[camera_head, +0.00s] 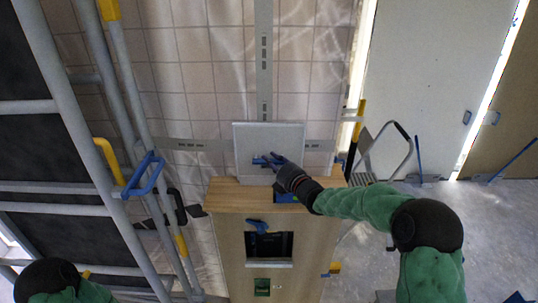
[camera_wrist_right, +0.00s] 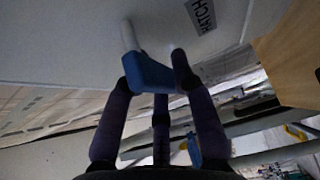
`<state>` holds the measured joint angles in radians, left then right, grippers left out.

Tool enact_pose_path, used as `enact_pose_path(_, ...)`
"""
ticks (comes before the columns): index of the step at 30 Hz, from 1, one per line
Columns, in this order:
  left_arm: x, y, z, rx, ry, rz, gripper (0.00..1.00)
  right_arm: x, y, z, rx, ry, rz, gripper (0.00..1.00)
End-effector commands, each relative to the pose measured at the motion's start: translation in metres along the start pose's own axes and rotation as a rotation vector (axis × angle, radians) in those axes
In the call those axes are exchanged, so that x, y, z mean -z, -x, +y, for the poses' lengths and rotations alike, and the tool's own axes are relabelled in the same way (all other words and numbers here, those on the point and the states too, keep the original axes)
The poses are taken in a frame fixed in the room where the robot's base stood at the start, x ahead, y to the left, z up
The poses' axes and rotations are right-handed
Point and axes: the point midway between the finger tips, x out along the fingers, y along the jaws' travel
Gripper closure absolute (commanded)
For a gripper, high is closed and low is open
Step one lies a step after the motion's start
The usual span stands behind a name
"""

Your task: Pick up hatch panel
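The hatch panel (camera_head: 276,140) is a pale grey square plate standing upright above the top of a wooden cabinet, in front of the tiled wall. I cannot tell whether its lower edge touches the cabinet. A blue handle (camera_wrist_right: 150,72) sticks out from its face. In the wrist view, the panel (camera_wrist_right: 75,35) fills the upper part and carries a "HATCH" label. My right gripper (camera_head: 270,162) is at this handle; its dark fingers (camera_wrist_right: 158,75) bend in around the blue bar and appear shut on it. One fingertip is hidden behind the handle. Only part of my left arm shows, bottom left.
The wooden cabinet (camera_head: 228,240) has a dark opening (camera_head: 268,246) with a blue handle (camera_head: 257,226) above it. A grey metal frame (camera_head: 75,125) with blue and yellow parts stands left. A step stool (camera_head: 385,150) stands right. Open floor lies at the lower right.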

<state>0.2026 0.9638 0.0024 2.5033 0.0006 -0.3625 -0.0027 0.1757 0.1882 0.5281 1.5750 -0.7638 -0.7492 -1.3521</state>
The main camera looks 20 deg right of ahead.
Motion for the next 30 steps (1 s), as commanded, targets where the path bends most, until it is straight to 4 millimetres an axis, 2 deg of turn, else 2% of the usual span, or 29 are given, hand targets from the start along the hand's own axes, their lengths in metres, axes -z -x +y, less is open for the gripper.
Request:
enact_pose_path(5,0.0,0.0,0.0,0.0,0.0,0.0,0.6,0.0,0.0,0.0,0.0,0.0,0.0,0.74)
enact_pose_path(8,0.0,0.0,0.0,0.0,0.0,0.0,0.6,0.0,0.0,0.0,0.0,0.0,0.0,0.99)
enact_pose_path(22,0.0,0.001,0.0,0.0,0.0,0.0,0.6,-0.001,0.0,0.009,-0.008,0.003,-0.001,1.0)
enact_pose_path(26,0.0,0.003,0.001,0.0,0.0,0.0,0.6,-0.002,0.0,0.025,-0.012,0.006,-0.002,1.0)
enact_pose_path(30,0.0,0.006,0.002,0.0,0.0,0.0,0.6,-0.001,0.0,0.052,-0.013,0.007,-0.001,1.0)
